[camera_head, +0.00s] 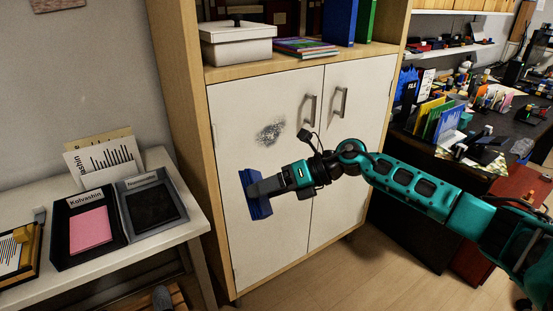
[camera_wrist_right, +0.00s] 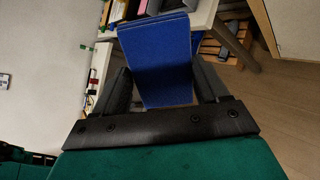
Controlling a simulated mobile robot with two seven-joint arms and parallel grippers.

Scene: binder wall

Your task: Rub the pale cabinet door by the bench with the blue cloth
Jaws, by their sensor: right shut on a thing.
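The pale cabinet door (camera_head: 245,110) is the left of two white doors. A dark grey speckled smudge (camera_head: 270,131) marks its upper middle. My right gripper (camera_head: 266,187) is shut on the blue cloth (camera_head: 253,204), in front of the door, below and slightly left of the smudge. The cloth looks like a flat, upright pad; I cannot tell whether it touches the door. In the right wrist view, the cloth (camera_wrist_right: 160,55) sits between the dark fingers of my right gripper (camera_wrist_right: 164,88). My left gripper is not in view.
The white bench (camera_head: 180,235) with trays stands left of the cabinet. An orange slatted thing (camera_head: 145,298) lies low beside it. Handles (camera_head: 310,108) stick out from the doors. A cluttered dark desk (camera_head: 480,150) is at right. Bare floor lies before the cabinet.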

